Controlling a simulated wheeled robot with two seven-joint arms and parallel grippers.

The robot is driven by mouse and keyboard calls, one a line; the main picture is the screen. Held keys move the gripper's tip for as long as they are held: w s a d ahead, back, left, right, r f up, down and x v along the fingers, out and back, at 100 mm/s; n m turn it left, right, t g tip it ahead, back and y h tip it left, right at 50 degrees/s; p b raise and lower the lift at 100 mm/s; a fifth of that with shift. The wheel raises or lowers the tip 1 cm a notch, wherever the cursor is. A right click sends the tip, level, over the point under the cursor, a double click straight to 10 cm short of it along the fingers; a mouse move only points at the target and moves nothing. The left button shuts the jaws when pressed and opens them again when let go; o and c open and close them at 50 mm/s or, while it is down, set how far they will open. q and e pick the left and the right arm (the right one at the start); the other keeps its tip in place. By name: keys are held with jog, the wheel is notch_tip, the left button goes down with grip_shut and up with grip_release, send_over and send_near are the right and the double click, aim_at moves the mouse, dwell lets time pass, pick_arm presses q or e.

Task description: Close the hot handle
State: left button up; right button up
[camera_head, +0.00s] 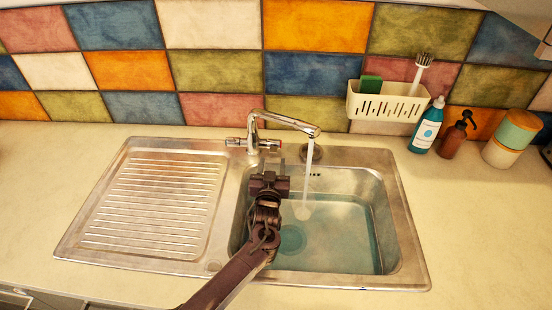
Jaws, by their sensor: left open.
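The chrome tap (252,130) stands behind the sink, its spout (290,122) reaching right over the basin. A stream of water (308,165) runs from the spout. The left handle (235,142) sits at the left side of the tap's body and shows a red mark; I take it as the hot one. The right handle (271,144) is on the other side, also with some reddish colour. My left gripper (269,168) is open and empty, just in front of and below the right handle, over the basin's back left. Contact cannot be told. My right gripper is out of view.
The steel basin (405,245) holds some water. A ribbed drainboard (150,200) lies to its left, empty. A white caddy (385,105), a blue bottle (427,128), a brown bottle (453,140) and a canister (500,155) stand at the back right. Tiles rise behind.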

aim_at(274, 151)
pick_arm(q)
jog(key=w+b, duration=0.1)
jog(key=w, duration=0.1)
jog(key=w+b, duration=0.1)
jog(key=w, duration=0.1)
jog(key=shift+f+b, duration=0.3)
jog(key=shift+w+r, duration=0.25)
jog(key=shift+w, duration=0.2)
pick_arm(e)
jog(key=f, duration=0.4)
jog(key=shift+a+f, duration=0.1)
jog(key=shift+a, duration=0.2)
